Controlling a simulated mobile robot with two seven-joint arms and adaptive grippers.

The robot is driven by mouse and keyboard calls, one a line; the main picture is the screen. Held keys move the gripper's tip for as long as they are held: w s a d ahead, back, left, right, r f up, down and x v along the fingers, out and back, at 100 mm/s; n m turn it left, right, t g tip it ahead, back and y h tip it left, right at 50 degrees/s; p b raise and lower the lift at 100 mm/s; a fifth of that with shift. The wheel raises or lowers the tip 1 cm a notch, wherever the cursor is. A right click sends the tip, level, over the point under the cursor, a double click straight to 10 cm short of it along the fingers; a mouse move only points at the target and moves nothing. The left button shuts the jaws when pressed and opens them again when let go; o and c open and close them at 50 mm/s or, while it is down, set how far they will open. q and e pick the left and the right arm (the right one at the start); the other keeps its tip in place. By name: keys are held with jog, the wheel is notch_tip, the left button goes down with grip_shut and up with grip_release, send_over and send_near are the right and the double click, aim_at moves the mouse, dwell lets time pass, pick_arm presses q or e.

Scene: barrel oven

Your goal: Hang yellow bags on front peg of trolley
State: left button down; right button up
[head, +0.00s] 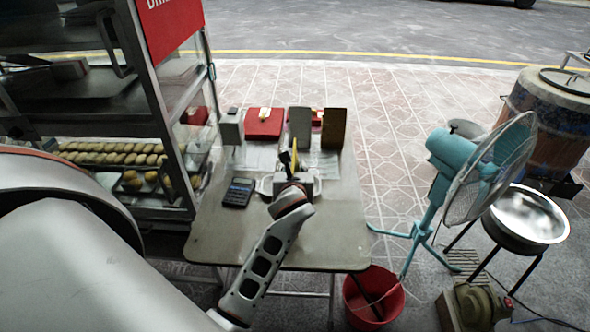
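My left gripper (292,163) is over the middle of the table, seen from behind, with its arm coming up from the lower left. A thin yellow piece (296,152), perhaps a yellow bag seen edge-on, shows at its fingertips. The gripper body hides most of it, and I cannot tell whether the fingers are closed on it. The trolley (160,92) is the metal-framed glass cabinet at the left. A small dark stub (212,72) on its near right post may be a peg. My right gripper is out of view.
The table (330,235) carries a dark calculator (238,192), a red box (265,123) and upright boxes (318,128). A red bucket (374,297), a teal fan (455,160) and a metal bowl (528,217) stand to the right. The table's front is mostly clear.

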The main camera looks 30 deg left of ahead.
pick_arm(q)
jog(key=shift+f, duration=0.35)
jog(key=c, duration=1.8)
grip_release()
jog(key=shift+f, duration=0.15)
jog(key=shift+o, duration=0.2)
jog(key=v, duration=1.2)
